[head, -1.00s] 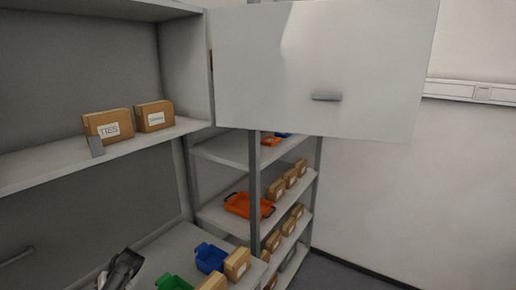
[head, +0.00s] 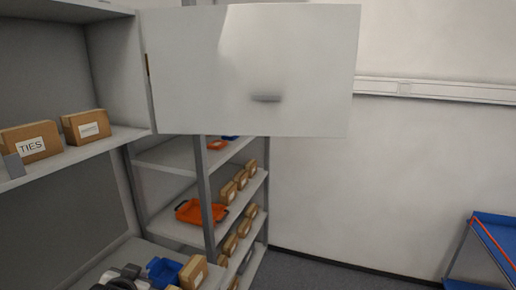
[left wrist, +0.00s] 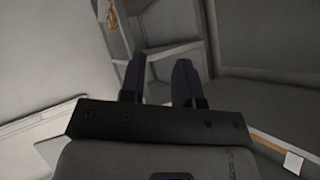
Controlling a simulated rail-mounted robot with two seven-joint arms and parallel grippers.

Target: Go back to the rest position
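My left gripper (left wrist: 157,80) shows in the left wrist view. Its two dark fingers stand apart with nothing between them, so it is open and empty. Grey shelf parts and a pale wall lie behind it. In the head view a dark part of my arm shows at the bottom edge, low at the left, in front of the lower shelf; its fingertips cannot be made out there. My right gripper is in neither view.
A cabinet door (head: 250,60) stands open at top centre. The upper shelf holds a TIES box (head: 30,142) and another box (head: 86,127). A rack behind holds an orange tray (head: 200,212). A blue bin (head: 164,271) is below. A blue cart (head: 490,235) stands right; floor between is clear.

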